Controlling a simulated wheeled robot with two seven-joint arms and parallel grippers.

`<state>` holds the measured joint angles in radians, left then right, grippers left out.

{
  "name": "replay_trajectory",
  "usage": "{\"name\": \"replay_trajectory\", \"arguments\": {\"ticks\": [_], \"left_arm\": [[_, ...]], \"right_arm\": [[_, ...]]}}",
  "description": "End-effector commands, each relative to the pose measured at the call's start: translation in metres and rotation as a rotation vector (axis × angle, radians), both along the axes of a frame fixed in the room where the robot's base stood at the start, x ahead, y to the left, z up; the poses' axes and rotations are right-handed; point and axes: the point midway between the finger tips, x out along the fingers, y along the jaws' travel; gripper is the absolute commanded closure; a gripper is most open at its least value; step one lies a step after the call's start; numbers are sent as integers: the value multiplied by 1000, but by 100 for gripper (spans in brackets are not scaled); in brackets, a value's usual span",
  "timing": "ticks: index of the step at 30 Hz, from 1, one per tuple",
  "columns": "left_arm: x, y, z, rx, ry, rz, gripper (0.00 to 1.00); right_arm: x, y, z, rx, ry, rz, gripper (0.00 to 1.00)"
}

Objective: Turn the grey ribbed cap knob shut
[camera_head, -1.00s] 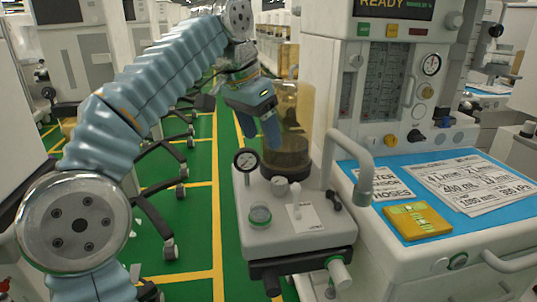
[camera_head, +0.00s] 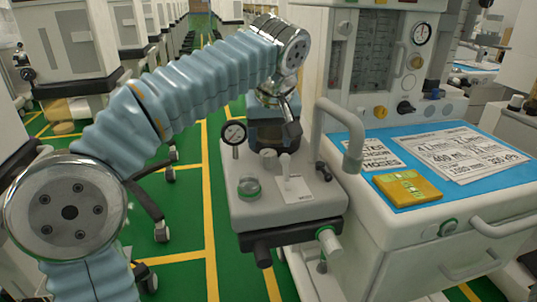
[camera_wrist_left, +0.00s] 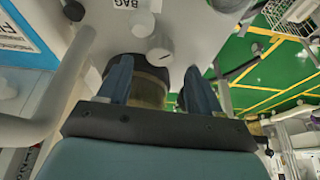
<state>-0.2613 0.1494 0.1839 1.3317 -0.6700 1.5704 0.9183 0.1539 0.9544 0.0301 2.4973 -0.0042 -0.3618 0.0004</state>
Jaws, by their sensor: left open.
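A small grey round knob (camera_head: 268,153), likely the cap knob, stands on top of the grey absorber block (camera_head: 300,210), behind the clear dome. In the left wrist view a grey knob with a dark mark (camera_wrist_left: 160,52) shows just past the fingertips. Its ribs are too small to make out. My left gripper (camera_wrist_left: 157,68) is open, its two blue fingers spread either side of the dark canister base (camera_wrist_left: 150,85). The knob is close to the fingers but not between them. My right gripper is not in view.
The cart's blue top (camera_head: 400,140) carries papers and a yellow packet (camera_head: 407,187).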

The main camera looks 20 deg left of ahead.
Motion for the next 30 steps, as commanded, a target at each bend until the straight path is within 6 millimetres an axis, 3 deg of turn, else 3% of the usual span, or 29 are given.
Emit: {"name": "replay_trajectory", "arguments": {"ticks": [3, 7, 19, 30], "left_arm": [[7, 5, -22, 1, 3, 2, 36], [12, 8, -35, 0, 1, 0, 36], [15, 10, -42, 0, 0, 0, 37], [15, 9, -41, 0, 0, -1, 91]], "right_arm": [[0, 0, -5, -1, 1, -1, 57], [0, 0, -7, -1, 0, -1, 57], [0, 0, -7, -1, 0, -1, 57], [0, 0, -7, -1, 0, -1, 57]]}}
